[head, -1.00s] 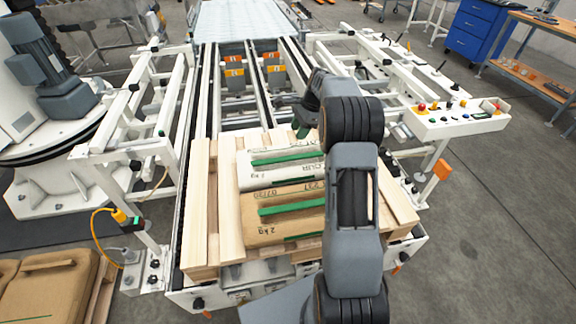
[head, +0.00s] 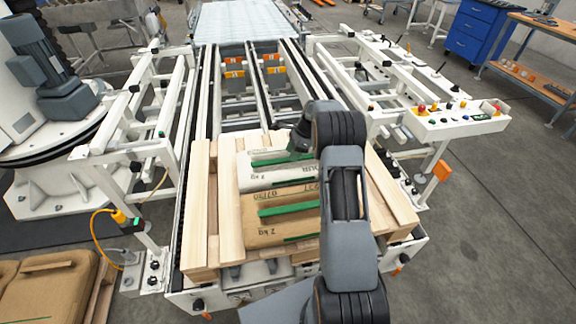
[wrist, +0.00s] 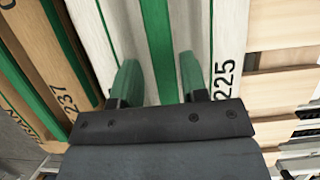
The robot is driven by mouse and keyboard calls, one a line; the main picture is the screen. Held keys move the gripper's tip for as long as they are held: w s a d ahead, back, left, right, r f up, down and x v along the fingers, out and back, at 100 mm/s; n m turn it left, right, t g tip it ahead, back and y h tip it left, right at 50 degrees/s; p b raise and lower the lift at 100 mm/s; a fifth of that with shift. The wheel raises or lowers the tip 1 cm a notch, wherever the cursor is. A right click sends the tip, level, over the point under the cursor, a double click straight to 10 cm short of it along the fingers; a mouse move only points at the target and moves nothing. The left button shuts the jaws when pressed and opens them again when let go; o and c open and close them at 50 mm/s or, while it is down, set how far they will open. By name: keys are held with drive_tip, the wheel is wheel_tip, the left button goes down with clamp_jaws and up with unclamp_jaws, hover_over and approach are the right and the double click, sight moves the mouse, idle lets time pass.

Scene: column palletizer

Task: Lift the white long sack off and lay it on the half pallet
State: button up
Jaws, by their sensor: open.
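The white long sack (head: 258,175) lies on a wooden pallet (head: 201,205) on the conveyor, beside a brown sack (head: 270,226). It has a green stripe along its top. In the wrist view, the white sack (wrist: 210,30) fills the middle, with "225" printed on it. My gripper (wrist: 158,82) is open over it, with one green finger on each side of the green stripe (wrist: 160,45). I cannot tell whether the fingertips touch the sack. In the head view, my arm hides the sack's right end. I cannot tell which pallet is the half pallet.
White conveyor side frames (head: 150,125) stand on both sides of the pallet. A control panel (head: 455,120) is at the right. Another brown sack (head: 40,290) lies on wood at the lower left.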

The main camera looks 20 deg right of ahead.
sight(288, 164)
drive_tip(key=shift+x, duration=2.4)
drive_tip(key=shift+w+a+r, duration=0.1)
clamp_jaws()
drive_tip(key=shift+w+r+p, duration=0.15)
drive_tip(key=shift+r+p, duration=0.05)
drive_tip(key=shift+p, duration=0.1)
